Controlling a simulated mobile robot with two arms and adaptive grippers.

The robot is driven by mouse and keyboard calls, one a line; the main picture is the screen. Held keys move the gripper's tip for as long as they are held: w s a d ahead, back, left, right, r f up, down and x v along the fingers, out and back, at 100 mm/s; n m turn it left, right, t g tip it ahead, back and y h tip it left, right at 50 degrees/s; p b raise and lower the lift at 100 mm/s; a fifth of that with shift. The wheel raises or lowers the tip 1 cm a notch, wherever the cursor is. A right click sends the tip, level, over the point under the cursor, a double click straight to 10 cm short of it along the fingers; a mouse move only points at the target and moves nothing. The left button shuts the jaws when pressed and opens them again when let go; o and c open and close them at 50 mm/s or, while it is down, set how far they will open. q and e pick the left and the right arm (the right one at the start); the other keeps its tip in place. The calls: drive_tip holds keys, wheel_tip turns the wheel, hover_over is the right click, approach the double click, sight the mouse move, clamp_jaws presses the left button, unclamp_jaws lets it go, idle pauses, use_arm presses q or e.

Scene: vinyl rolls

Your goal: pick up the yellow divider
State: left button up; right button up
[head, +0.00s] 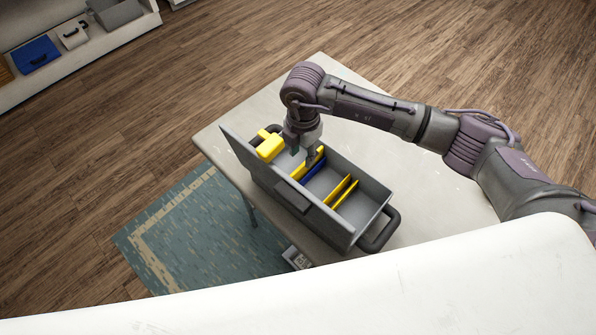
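A grey case (368,188) with its long side panel raised stands on the table. Inside it, a yellow divider (320,153) stands close beside a blue divider (315,170), left of the middle. Two more yellow dividers, one (339,189) and another (346,194), stand further right in the case. My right gripper (303,157) points down into the case, just left of the yellow divider by the blue one. Its two fingers look apart, with nothing visible between them. It partly hides that divider. My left gripper is out of view.
A yellow block-like object (270,148) sits at the case's left end. The case has a dark handle (380,232) at its right end. The white table (435,190) is clear to the right. A low shelf (85,52) stands far off at upper left.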

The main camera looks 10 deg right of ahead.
sight(302, 165)
drive_tip(key=shift+f+p, duration=0.35)
drive_tip(key=shift+f, duration=0.5)
wheel_tip(302, 165, down, 5)
drive_tip(key=shift+w+r+p, duration=0.15)
drive_tip(key=shift+r+p, duration=0.05)
drive_tip(key=shift+p, duration=0.45)
drive_tip(key=shift+f, duration=0.2)
clamp_jaws()
